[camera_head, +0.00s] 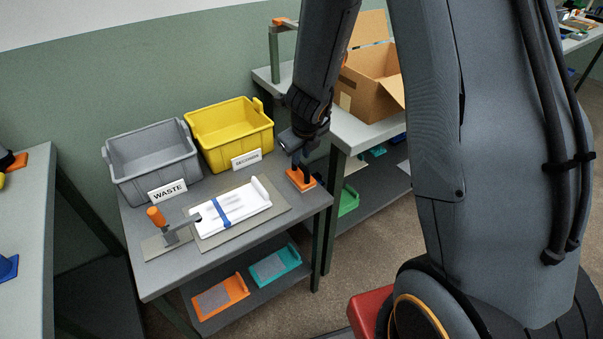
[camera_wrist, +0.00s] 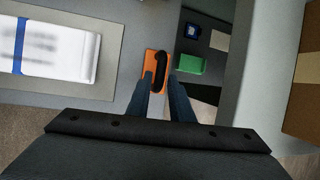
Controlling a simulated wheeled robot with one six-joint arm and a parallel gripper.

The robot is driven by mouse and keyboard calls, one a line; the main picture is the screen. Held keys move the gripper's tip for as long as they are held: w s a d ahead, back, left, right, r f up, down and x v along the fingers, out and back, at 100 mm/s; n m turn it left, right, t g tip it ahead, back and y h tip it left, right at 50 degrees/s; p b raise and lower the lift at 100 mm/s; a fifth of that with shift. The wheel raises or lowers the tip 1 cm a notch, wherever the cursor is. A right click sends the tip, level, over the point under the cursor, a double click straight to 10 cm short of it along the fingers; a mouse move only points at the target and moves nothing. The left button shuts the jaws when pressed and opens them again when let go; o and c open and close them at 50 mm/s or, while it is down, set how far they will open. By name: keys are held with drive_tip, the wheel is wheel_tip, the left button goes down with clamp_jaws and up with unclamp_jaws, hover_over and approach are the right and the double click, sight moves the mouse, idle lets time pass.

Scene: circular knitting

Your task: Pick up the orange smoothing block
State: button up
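The orange smoothing block (camera_head: 301,180) is at the right end of the grey work table (camera_head: 281,232). It is a flat orange plate with a black handle on top. In the wrist view the block (camera_wrist: 155,64) lies straight ahead, with its handle running lengthwise. My gripper (camera_head: 300,168) points down right over it. In the wrist view my gripper's fingers (camera_wrist: 160,80) stand on either side of the handle's near part and look slightly apart from it. The fingers hide part of the block, and contact with the handle is hard to judge.
A board (camera_head: 281,206) with white folded fabric (camera_head: 248,202) and a blue band lies left of the block. A grey WASTE bin (camera_head: 147,178) and a yellow SECONDS bin (camera_head: 238,148) stand behind. A cardboard box (camera_head: 367,100) is on the bench to the right. An orange-handled clamp (camera_head: 168,232) stands at left.

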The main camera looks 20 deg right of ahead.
sight(301, 164)
drive_tip(key=shift+b+x, duration=2.2)
drive_tip(key=shift+x, duration=1.75)
drive_tip(key=shift+s+d+f, duration=0.1)
drive_tip(key=shift+s+d, duration=0.05)
clamp_jaws()
